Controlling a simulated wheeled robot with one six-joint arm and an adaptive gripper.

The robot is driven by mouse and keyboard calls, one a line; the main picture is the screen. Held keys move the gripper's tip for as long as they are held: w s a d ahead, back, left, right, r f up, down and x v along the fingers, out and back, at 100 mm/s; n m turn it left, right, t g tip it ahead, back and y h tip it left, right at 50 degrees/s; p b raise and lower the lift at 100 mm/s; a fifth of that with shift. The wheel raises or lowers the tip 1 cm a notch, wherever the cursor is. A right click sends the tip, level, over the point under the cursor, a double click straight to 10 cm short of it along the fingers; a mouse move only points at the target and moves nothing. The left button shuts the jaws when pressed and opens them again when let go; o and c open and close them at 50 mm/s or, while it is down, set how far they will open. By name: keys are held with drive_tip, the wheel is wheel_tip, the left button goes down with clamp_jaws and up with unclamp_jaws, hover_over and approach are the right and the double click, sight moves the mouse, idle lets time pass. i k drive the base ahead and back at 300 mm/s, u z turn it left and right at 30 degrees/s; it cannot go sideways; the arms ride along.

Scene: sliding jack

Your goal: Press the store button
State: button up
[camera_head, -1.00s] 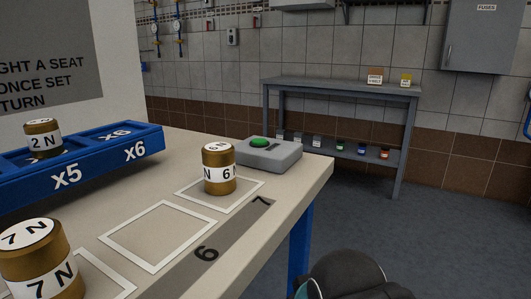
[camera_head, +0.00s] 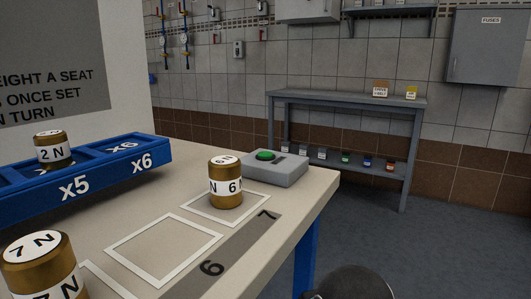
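The button box (camera_head: 275,171) is a grey block near the far right corner of the table. A dark rounded part (camera_head: 356,283) at the bottom edge, right of the table, belongs to my arm. My gripper's fingers are not in view.
A brass 6 N weight (camera_head: 225,184) stands in the outlined square just in front of the button box. A 7 N weight (camera_head: 40,268) is at near left. A blue rack (camera_head: 110,168) holds a 2 N weight (camera_head: 53,148). A grey bench (camera_head: 345,98) stands by the wall.

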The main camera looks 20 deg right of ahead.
sight(264, 154)
drive_tip(key=k, duration=0.5)
drive_tip(key=u, duration=3.25)
drive_tip(key=k, duration=1.05)
drive_tip(key=z, duration=1.8)
